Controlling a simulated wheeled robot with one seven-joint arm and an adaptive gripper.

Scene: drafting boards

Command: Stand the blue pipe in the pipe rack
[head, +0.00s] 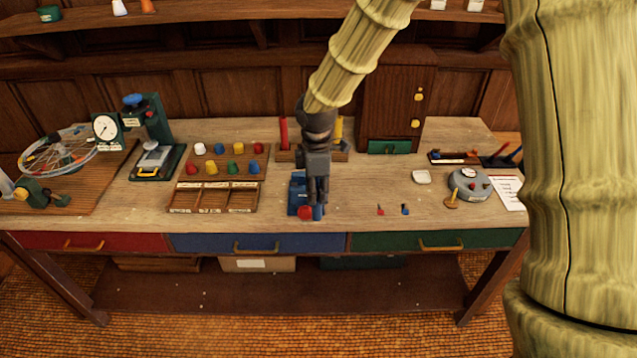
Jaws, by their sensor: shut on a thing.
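My gripper (317,200) points down over the front middle of the bench. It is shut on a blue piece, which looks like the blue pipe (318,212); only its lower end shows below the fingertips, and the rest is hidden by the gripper. The pipe rack (285,156) is a low wooden rack behind my gripper. A red pipe (283,132) stands upright at its left, and a yellow pipe (338,129) stands at its right. My gripper and arm hide the rack's middle.
A blue block or box (297,188) with a red round part (305,212) is close beside my gripper on the left. A white dish (421,177) and a grey round device (470,185) are at right.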

